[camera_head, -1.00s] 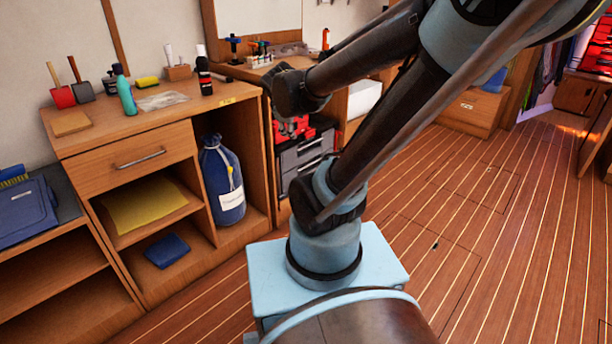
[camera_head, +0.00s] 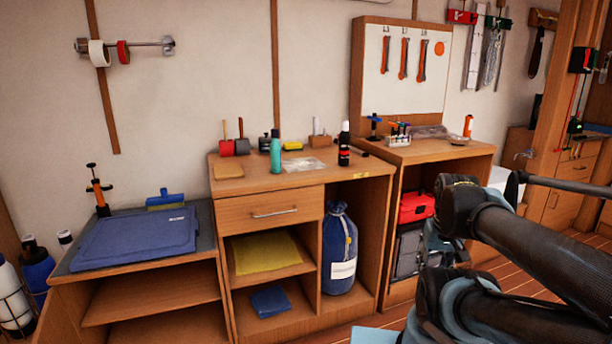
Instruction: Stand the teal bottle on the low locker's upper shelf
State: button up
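The low locker (camera_head: 226,308) is at the left, open at the front. Its upper shelf (camera_head: 150,292) is bare where it shows. My gripper (camera_head: 432,247) hangs at the right, in front of the right-hand bench, well apart from the bottle. Its fingers are small and dark in this view, and I cannot tell whether they are open or shut.
Near the bottle are a red-headed tool (camera_head: 227,147), a plastic bag (camera_head: 303,164) and a black bottle (camera_head: 344,147). A blue sack (camera_head: 339,250) fills the cabinet's right bay.

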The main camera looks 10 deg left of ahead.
aim_at(170, 295)
jog(key=z, duration=1.5)
jog(key=k, duration=1.6)
jog(key=u, duration=1.45)
jog(key=i, duration=1)
jog(key=z, duration=0.05)
